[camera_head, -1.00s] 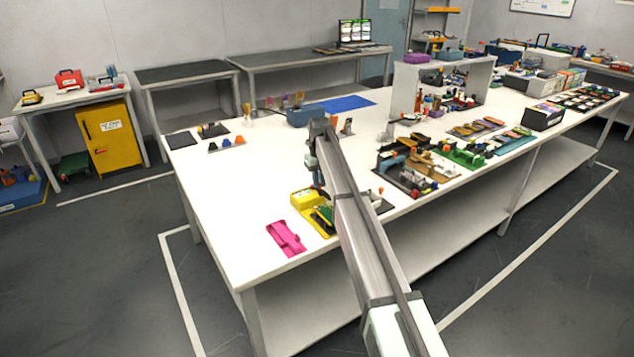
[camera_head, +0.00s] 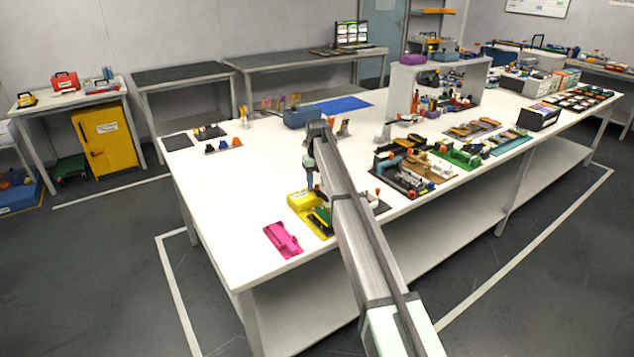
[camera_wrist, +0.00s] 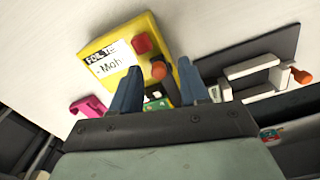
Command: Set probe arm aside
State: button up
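A yellow tester box (camera_wrist: 124,52) with a white label, partly readable as "FOIL TE", lies ahead of my gripper in the wrist view. It has a red button (camera_wrist: 142,43) and an orange-tipped part (camera_wrist: 158,70), which may be the probe arm. A green board (camera_wrist: 158,101) shows between the fingers. In the head view the yellow box (camera_head: 302,200) is near the front edge of the white table. My gripper (camera_wrist: 160,75) has two blue fingers spread apart with nothing seen held. In the head view my gripper (camera_head: 309,183) is above the tester; its fingertips are small there.
A pink holder (camera_head: 283,240) lies left of the tester. Right of it, a dark mat (camera_wrist: 272,55) carries a white fixture with an orange knob (camera_wrist: 301,76). Crowded fixtures (camera_head: 415,170) stand farther right.

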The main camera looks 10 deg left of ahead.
aim_at(317, 185)
jog(key=shift+r, duration=0.1)
notch_tip(317, 185, up, 14)
jog(key=shift+f, duration=0.2)
dwell(0.5)
